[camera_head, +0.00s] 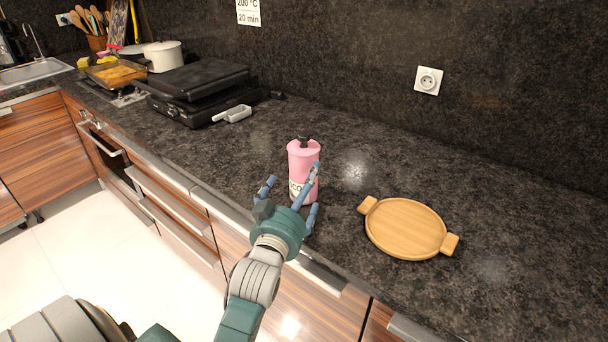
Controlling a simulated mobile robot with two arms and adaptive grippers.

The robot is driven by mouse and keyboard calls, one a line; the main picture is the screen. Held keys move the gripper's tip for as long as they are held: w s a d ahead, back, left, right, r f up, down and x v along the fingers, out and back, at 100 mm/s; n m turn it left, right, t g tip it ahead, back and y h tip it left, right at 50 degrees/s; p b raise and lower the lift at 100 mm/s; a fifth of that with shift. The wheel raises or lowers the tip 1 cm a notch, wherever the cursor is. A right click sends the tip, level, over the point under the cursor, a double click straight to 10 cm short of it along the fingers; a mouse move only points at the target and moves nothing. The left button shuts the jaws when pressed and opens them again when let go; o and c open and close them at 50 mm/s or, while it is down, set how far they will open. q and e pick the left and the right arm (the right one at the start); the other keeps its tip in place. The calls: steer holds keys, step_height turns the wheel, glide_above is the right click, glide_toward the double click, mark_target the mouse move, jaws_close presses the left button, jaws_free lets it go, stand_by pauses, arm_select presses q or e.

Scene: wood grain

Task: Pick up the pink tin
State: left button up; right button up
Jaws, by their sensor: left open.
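The pink tin (304,158) stands upright on the dark countertop near its front edge. It has a dark knob on its lid and a pale label with dark letters, partly hidden by my fingers. My left gripper (293,190) is open in front of the tin. One finger overlaps the tin's right side in the picture, one is to its left, and one is low at its right. I cannot tell whether any finger touches the tin. My right gripper is not in view.
A round wooden tray (405,229) with two handles lies right of the tin. A black grill (205,85) with a grey handle stands at the back left, near a white pot (163,56). The counter behind the tin is clear.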

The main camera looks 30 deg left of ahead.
arm_select(q)
steer(key=x, duration=0.3)
steer(key=p+x, duration=0.1)
steer(key=x, duration=0.1)
steer(key=shift+w+d+r, duration=0.1)
steer(key=shift+d+r, duration=0.2)
steer(key=shift+d, duration=0.1)
steer(key=shift+w+a+f, duration=0.15)
steer(key=shift+w+a, duration=0.05)
steer(key=shift+w, duration=0.25)
steer(key=shift+s, duration=0.1)
steer(key=c, duration=1.3)
steer(key=shift+c, duration=0.6)
